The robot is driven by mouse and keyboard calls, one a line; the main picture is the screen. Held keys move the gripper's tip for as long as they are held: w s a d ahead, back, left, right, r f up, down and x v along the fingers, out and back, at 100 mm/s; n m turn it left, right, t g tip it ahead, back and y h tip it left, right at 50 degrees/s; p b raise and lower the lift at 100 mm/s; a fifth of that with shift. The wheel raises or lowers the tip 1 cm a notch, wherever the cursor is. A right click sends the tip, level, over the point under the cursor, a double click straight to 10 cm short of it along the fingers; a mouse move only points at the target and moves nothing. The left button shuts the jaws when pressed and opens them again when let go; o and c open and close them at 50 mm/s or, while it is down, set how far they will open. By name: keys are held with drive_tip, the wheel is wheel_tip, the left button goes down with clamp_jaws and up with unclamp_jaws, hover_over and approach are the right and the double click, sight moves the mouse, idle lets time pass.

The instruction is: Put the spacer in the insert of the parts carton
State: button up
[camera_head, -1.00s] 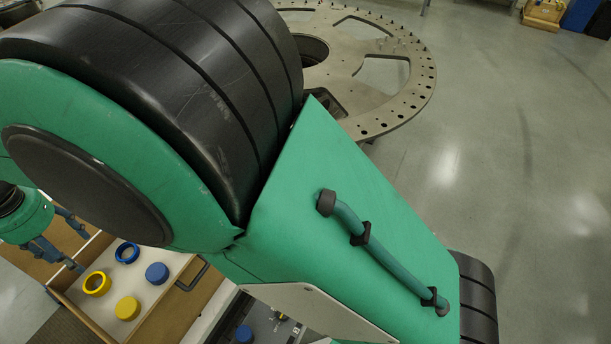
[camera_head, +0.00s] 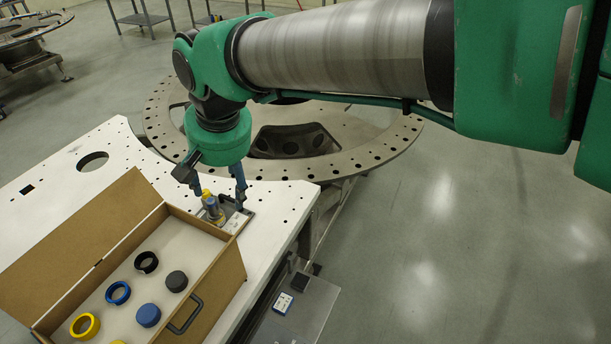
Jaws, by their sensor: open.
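The parts carton (camera_head: 213,288) is an open brown box at the lower left, its lid standing up behind it. Its pale insert (camera_head: 183,242) holds a black ring (camera_head: 146,262), a blue ring (camera_head: 117,292), a yellow ring (camera_head: 85,326) and several round caps. My gripper (camera_head: 218,199) is open, pointing down just beyond the carton's far end. A small yellow and blue-grey upright part (camera_head: 212,208) shows between its fingers; I cannot tell whether they touch it. I cannot tell for sure which part is the spacer. The insert's near end is cut off by the frame.
The carton stands on a white table (camera_head: 110,150) with holes. A large round metal plate (camera_head: 385,150) stands behind. A lower grey surface (camera_head: 310,305) holds small items to the right. The floor at right is clear.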

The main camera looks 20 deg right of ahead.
drive_tip(key=s+d+f+t, duration=0.1)
drive_tip(key=s+d, duration=0.6)
drive_tip(key=d, duration=0.3)
drive_tip(key=s+d+f+t+h, duration=0.1)
drive_tip(key=s+d, duration=0.7)
drive_tip(key=d, duration=0.3)
drive_tip(key=shift+t, duration=0.4)
drive_tip(key=shift+s+d, duration=0.1)
wheel_tip(320, 180, down, 15)
drive_tip(key=b, duration=1.5)
